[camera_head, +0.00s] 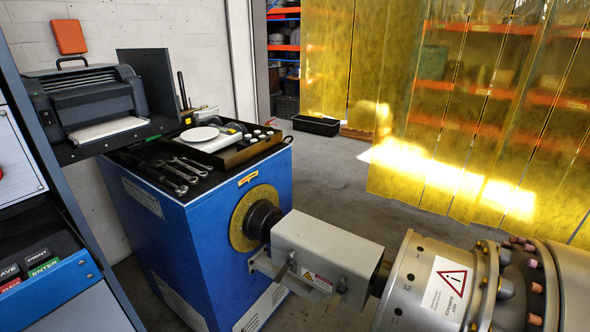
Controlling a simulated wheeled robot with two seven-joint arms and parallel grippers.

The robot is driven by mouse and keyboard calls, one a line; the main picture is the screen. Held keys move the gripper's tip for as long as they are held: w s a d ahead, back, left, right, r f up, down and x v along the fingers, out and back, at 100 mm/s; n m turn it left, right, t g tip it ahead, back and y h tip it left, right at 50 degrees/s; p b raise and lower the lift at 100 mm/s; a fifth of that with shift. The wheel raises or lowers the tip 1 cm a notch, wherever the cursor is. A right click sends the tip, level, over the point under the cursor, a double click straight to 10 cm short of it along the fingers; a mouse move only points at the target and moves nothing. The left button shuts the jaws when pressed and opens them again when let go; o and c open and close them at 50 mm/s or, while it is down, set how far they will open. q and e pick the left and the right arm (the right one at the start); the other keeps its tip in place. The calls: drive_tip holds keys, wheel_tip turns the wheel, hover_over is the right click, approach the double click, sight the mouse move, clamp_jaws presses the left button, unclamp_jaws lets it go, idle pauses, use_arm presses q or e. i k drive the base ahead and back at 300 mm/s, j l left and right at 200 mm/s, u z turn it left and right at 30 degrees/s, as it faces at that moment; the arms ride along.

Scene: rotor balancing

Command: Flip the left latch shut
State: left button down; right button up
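A grey box-shaped cover (330,243) sits over the shaft between the blue drive cabinet (200,260) and the large metal rotor (430,290). On its front lower edge, the left latch (285,268) shows as a small lever standing out at a slant. A second lever (337,297), at the right, also stands at a slant beside a warning label (318,281). The levers are small, and I cannot tell for certain whether either is latched. Neither of my grippers shows in this view.
Several wrenches (178,172) and a tray with a white disc (199,134) lie on the cabinet top. A printer (85,100) and a control panel (45,275) stand at left. A yellow strip curtain (450,110) hangs behind.

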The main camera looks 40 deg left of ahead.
sight(281, 273)
drive_tip(key=u, duration=1.45)
